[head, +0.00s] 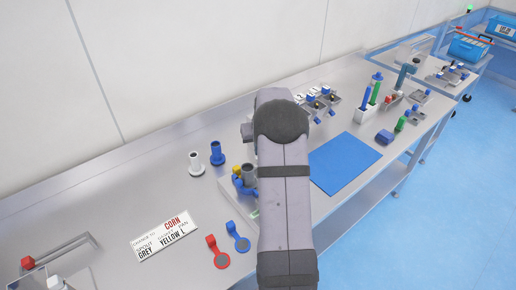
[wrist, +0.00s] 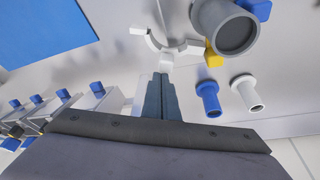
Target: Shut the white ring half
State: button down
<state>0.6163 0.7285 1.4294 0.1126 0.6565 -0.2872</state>
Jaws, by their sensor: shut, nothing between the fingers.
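In the wrist view a white ring half (wrist: 166,44) shows as a curved arc with blocky ends. It stands apart from the grey round spout (wrist: 226,32), with a gap between them. My gripper (wrist: 158,76) is shut and empty, its tips close to the arc's near white block; I cannot tell whether they touch. A yellow piece (wrist: 212,54) sits by the spout. In the head view the grey spout (head: 249,172) and yellow piece (head: 236,170) show left of my arm. My arm hides the gripper and the ring half there.
A white tube (head: 196,164) and a blue tube (head: 217,153) stand left of the station.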

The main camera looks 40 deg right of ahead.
jog(key=shift+s, duration=0.1)
jog(key=s+m, duration=0.1)
jog(key=m+h+b, duration=0.1)
jog(key=m, duration=0.1)
jog(key=shift+s+f+m+g, duration=0.1)
jog(key=shift+s+m+g, duration=0.2)
jog(key=shift+s, duration=0.1)
jog(key=s+m+b, duration=0.1)
jog(key=m, duration=0.1)
jog(key=s+a+m+g+b, duration=0.1)
jog(key=m+b, duration=0.1)
jog(key=s+m+h+b, duration=0.1)
jog(key=m+b, duration=0.1)
jog(key=shift+a+f+g, duration=0.1)
jog(key=shift+a+g, duration=0.2)
jog(key=shift+a, duration=0.05)
jog(key=shift+s+a+m+g+b, duration=0.25)
jog(key=shift+m+b, duration=0.15)
jog(key=shift+m, duration=0.2)
jog(key=shift+s+a+m+g+b, duration=0.2)
jog(key=shift+m+b, duration=0.15)
jog(key=shift+m, duration=0.25)
jog(key=shift+s+a+b, duration=0.25)
jog(key=shift+a+b, duration=0.05)
jog(key=shift+a+r, duration=0.1)
jog(key=shift+r, duration=0.1)
